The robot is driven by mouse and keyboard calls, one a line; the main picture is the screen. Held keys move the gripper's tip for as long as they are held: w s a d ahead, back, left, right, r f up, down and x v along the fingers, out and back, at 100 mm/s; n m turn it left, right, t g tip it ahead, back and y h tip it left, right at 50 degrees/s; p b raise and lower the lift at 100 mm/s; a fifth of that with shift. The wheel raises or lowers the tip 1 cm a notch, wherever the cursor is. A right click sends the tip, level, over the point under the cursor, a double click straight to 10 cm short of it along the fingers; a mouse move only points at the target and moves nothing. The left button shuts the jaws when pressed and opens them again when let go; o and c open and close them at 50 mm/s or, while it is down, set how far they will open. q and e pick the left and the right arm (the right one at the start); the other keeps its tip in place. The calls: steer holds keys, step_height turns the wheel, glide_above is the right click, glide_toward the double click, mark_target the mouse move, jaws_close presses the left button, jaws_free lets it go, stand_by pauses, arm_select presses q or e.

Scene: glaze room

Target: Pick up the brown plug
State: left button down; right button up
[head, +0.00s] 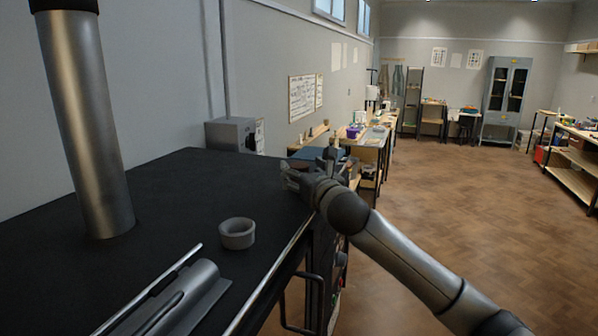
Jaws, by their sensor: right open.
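I cannot make out anything clearly brown and plug-shaped on the black top (180,185). A short, round, grey piece (238,234) with a hollow top stands upright there, near the right edge. My right gripper (290,176) is at the far right corner of the black top, behind and to the right of the round piece and apart from it. It is open. Its fingers are small and dark, and I see nothing clearly held between them. It may hide something behind it. My left gripper is out of view.
A thick metal pipe (85,130) rises from the black top at left. A grey metal trough-like part (185,300) and a thin rod lie at the front. A handle (305,300) juts from the right side. Cluttered benches stand beyond; the wooden floor (455,215) is open.

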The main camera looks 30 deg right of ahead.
steer(key=shift+w+d+r+p, duration=0.15)
steer(key=shift+w+p, duration=0.1)
steer(key=shift+w, duration=0.3)
steer(key=shift+w+d+r+p, duration=0.15)
steer(key=shift+w+p, duration=0.1)
steer(key=shift+w, duration=0.25)
steer(key=shift+w+a+f, duration=0.1)
steer(key=shift+w, duration=0.45)
steer(key=shift+w+f, duration=0.1)
steer(key=c, duration=0.4)
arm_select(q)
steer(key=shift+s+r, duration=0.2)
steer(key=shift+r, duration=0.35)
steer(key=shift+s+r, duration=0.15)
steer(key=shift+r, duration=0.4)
arm_select(e)
steer(key=c, duration=0.8)
